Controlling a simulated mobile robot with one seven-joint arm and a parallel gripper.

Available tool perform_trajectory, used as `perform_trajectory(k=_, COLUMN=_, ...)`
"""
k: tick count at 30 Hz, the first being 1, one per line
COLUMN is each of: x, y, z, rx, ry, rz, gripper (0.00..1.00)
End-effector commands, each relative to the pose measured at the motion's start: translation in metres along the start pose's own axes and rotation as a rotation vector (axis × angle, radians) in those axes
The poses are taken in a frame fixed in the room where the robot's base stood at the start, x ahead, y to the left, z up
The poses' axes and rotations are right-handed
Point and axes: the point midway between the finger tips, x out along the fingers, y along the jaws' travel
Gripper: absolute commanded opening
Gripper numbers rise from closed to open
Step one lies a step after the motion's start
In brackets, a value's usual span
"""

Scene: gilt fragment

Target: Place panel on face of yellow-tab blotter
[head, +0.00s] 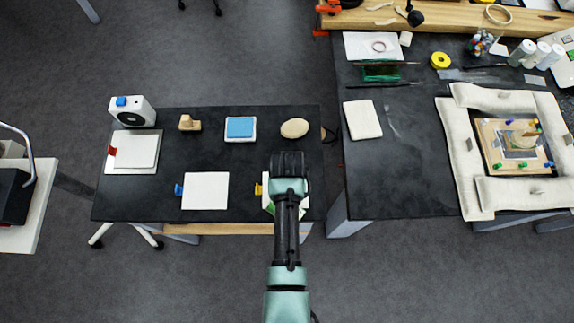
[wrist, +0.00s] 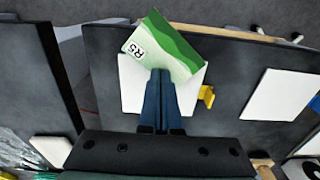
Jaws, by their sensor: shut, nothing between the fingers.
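The yellow-tab blotter (wrist: 130,98) is a white square on the dark table, with its yellow tab (wrist: 206,96) at its side. The panel (wrist: 160,42), green with a white strip marked R5, lies over the blotter's edge part, turned at an angle and reaching past the blotter's outer edge. My gripper (wrist: 161,72) is shut and empty, its fingertips over the panel's inner edge in the wrist view; I cannot tell whether they touch it. In the head view my arm hides most of the blotter and panel, and the yellow tab (head: 258,189) shows beside it.
A blue-tab blotter (head: 205,190) lies to the left. Behind are a blue pad (head: 240,128), an oval stone-like piece (head: 294,128) and a wooden block (head: 189,123). A second table (head: 400,190) with a padded frame (head: 462,150) stands right, past a gap.

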Motion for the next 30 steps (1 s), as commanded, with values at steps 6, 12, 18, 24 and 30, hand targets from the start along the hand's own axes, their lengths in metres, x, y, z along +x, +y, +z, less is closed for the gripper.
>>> perform_trajectory(k=6, x=0.007, y=0.000, z=-0.037, rx=0.000, ry=0.007, rz=0.000, gripper=0.00)
perform_trajectory(k=12, x=0.005, y=0.000, z=-0.046, rx=-0.001, ry=0.002, rz=0.001, gripper=0.00)
perform_trajectory(k=18, x=0.004, y=0.001, z=-0.046, rx=0.000, ry=0.000, rz=0.001, gripper=0.00)
perform_trajectory(k=24, x=-0.003, y=0.001, z=-0.045, rx=0.000, ry=0.000, rz=0.001, gripper=0.00)
perform_trajectory(k=30, x=-0.013, y=0.001, z=-0.046, rx=0.000, ry=0.000, rz=0.001, gripper=0.00)
